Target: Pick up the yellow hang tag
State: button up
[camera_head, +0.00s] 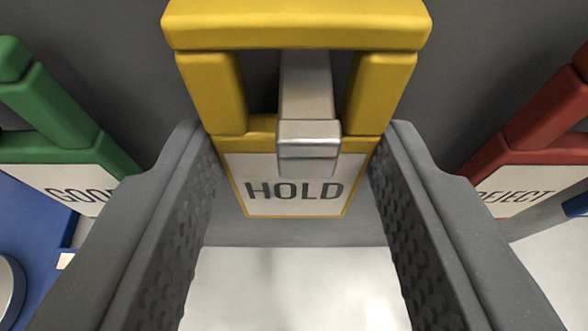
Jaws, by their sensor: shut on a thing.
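The yellow hang tag (211,94) is at the top middle of the head camera view. It has a thick yellow frame handle and a white plate marked HOLD. A grey metal hook (307,90) passes through the opening of its frame and hides part of it. My gripper (293,190) has one grey finger on each side of the tag. The fingertips meet the left and right edges of the tag near the top of its white plate, so my gripper is shut on it. The tag is still around the hook.
A green tag (55,105) marked GOOD hangs on the left, and a red tag (540,115) marked REJECT on the right. The wall behind is dark grey. A blue thing (35,225) is at the lower left. A pale surface (290,285) shows below.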

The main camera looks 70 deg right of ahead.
jog(key=s+a+p, duration=0.2)
jog(key=s+a, duration=0.1)
jog(key=a, duration=0.5)
jog(key=s+a+r+p, duration=0.1)
jog(key=s+a, duration=0.3)
jog(key=a, duration=0.4)
jog(key=shift+a+p, duration=0.25)
jog(key=shift+p, duration=0.25)
